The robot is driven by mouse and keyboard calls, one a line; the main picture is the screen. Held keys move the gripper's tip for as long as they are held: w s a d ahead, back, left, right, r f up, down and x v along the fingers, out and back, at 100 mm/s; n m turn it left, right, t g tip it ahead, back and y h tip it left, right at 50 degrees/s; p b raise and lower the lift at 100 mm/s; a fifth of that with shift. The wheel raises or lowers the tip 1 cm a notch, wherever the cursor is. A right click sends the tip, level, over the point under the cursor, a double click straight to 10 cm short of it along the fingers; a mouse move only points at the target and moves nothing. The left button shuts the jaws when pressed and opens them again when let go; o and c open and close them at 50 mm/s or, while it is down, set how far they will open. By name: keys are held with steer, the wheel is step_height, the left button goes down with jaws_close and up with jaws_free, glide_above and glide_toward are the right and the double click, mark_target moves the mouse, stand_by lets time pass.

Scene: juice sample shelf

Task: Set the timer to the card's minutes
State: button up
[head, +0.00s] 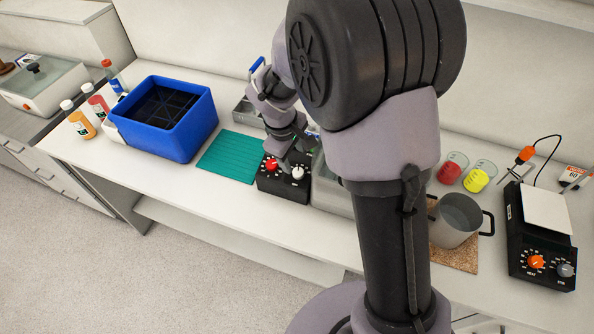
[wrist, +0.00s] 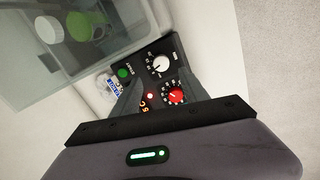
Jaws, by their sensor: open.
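A black control box (head: 268,186) with a red knob (head: 271,164) and a white knob (head: 297,173) stands near the bench's front edge. In the wrist view the box shows the white knob (wrist: 161,64), the red knob (wrist: 176,95), a green button (wrist: 124,72) and a partly hidden orange display. My gripper (wrist: 163,72) is open above the box, with its fingers spread to either side of the knobs. I cannot tell whether they touch anything. A small card (head: 575,174) at the far right reads about 60; I cannot tell whether it is the task's card.
A blue crate (head: 187,138) and a green mat (head: 230,157) lie left of the box. A clear-walled container (wrist: 40,60) stands close beside it. A metal pot (head: 456,222), red and yellow beakers and a black hot plate (head: 540,240) are to the right.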

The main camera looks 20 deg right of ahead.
mark_target(299, 172)
steer(key=b+x, duration=0.1)
steer(key=x, duration=0.6)
steer(key=shift+s+f, duration=0.1)
steer(key=shift+f, duration=0.05)
steer(key=shift+s+d+f, duration=0.15)
steer(key=shift+f, duration=0.05)
